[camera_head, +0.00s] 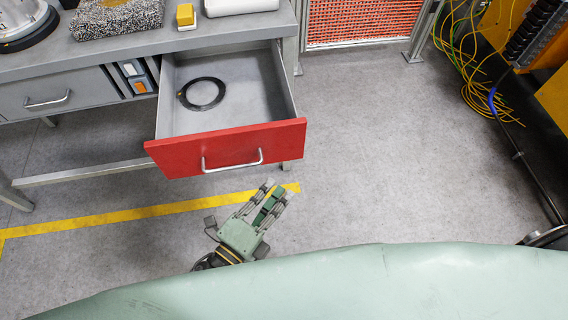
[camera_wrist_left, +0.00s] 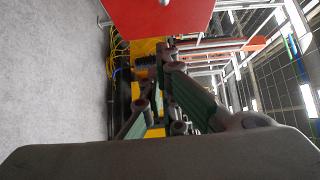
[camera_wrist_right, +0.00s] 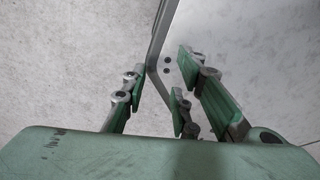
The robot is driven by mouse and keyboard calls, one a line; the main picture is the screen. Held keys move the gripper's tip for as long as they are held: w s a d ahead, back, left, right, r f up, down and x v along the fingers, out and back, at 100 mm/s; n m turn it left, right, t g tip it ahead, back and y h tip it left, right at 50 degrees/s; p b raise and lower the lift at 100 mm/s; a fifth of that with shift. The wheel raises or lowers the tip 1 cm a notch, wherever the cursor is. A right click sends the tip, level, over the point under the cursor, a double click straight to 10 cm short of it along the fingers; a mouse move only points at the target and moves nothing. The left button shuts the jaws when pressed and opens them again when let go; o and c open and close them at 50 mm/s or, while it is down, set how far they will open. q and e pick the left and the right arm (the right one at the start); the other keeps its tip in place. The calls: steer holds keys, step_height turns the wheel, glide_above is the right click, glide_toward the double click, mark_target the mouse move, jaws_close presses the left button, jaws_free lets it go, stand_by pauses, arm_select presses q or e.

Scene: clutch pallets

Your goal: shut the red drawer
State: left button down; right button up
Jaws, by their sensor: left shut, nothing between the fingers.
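The red drawer (camera_head: 228,149) stands pulled out from the grey workbench, with a silver bar handle (camera_head: 232,161) on its front. A dark ring-shaped coil (camera_head: 202,93) lies inside it. My left gripper (camera_head: 277,190) is shut and empty, in front of the drawer's right part and apart from it in the head view. A red panel (camera_wrist_left: 160,15), apparently the drawer front, fills the top of the left wrist view. My right gripper (camera_wrist_right: 160,85) shows only in its wrist view. Its fingers are spread, with a bent grey metal edge (camera_wrist_right: 155,50) seen between them; whether they touch is unclear.
The workbench top (camera_head: 90,55) holds a speckled block (camera_head: 117,17) and a yellow-topped item (camera_head: 185,15). A closed grey drawer (camera_head: 40,95) is at left. Yellow cables (camera_head: 480,90) and machinery are at right. The floor (camera_head: 400,150) right of the drawer is clear.

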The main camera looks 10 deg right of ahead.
arm_select(q)
steer(key=w+d, duration=0.3)
steer(key=w, duration=0.4)
steer(key=shift+w+d, duration=0.15)
steer(key=shift+d, duration=0.05)
arm_select(e)
steer(key=shift+d, duration=0.65)
arm_select(q)
steer(key=shift+w, duration=0.1)
